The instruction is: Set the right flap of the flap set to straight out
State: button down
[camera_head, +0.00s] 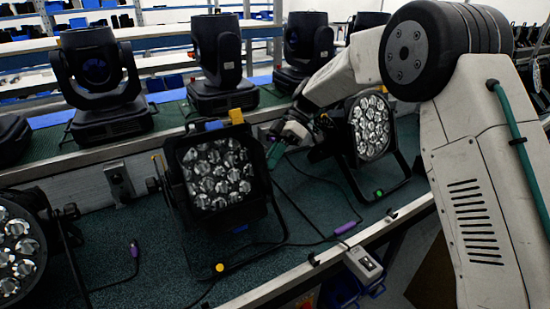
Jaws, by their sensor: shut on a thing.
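The flap set (218,172) is on the front of the middle par can, a black square-edged lamp with many round lenses, standing in its yoke on the green bench top. Its right flap shows a green tab (275,154) at the lamp's right edge. My gripper (284,142) comes in from the upper right and is shut at this green-tabbed flap. The fingertips are small and dark, so the exact grip is hard to see. The flap's angle is hard to judge from this side.
A third par can (17,252) is at the left edge. Black moving-head lights (97,75) stand on the shelf behind. Cables with purple plugs (345,227) lie on the bench near its front edge.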

jog(key=shift+w+d+f, duration=0.1)
dwell(0.5)
jog(key=c, duration=1.4)
grip_release()
jog(key=v, duration=0.8)
jog(key=shift+w+f, duration=0.1)
